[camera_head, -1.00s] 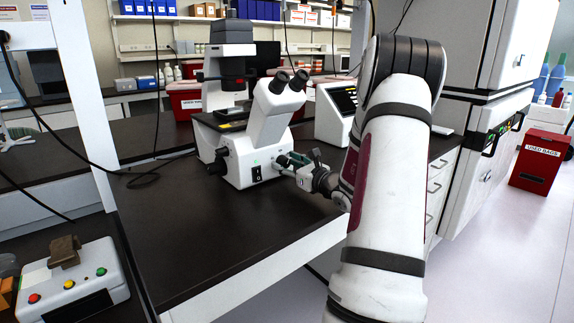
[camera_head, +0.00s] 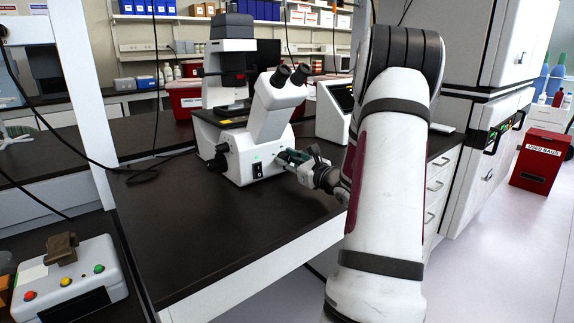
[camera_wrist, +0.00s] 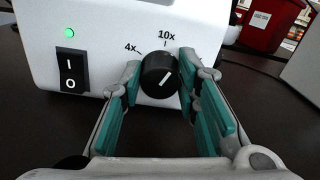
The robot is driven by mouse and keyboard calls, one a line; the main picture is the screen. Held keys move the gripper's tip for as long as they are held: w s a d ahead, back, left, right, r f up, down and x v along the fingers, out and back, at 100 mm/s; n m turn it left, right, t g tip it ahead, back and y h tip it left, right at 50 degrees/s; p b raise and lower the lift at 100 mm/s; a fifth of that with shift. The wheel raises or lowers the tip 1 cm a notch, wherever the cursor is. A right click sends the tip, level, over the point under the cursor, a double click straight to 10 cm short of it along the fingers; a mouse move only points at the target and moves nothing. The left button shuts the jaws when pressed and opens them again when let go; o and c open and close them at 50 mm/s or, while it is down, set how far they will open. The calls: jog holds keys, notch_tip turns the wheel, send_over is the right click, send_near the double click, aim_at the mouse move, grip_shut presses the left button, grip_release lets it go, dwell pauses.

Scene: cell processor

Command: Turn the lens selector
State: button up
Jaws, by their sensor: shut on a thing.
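The lens selector (camera_wrist: 160,75) is a round black knob with a white pointer line on the front of the white microscope (camera_head: 240,155). The line slants, its upper end leaning right. The labels 4x and 10x are printed above the knob; any marking farther right is hidden behind a finger. My gripper (camera_wrist: 161,72) has its teal-padded fingers on the left and right sides of the knob, shut on it.
A black power switch (camera_wrist: 71,71) and a lit green light (camera_wrist: 69,32) are left of the knob. The dark bench (camera_head: 230,220) is clear in front of the microscope. A white device with a screen (camera_head: 333,115) stands behind my arm.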

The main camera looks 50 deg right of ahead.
jog(key=n+b, duration=0.3)
jog(key=b, duration=0.2)
jog(key=shift+f, duration=0.15)
jog(key=shift+n+b, duration=0.6)
jog(key=shift+b, duration=0.2)
jog(key=o, duration=1.2)
jog(key=shift+c, duration=0.2)
jog(key=shift+s, duration=0.1)
jog(key=v, duration=1.2)
jog(key=shift+a, duration=0.1)
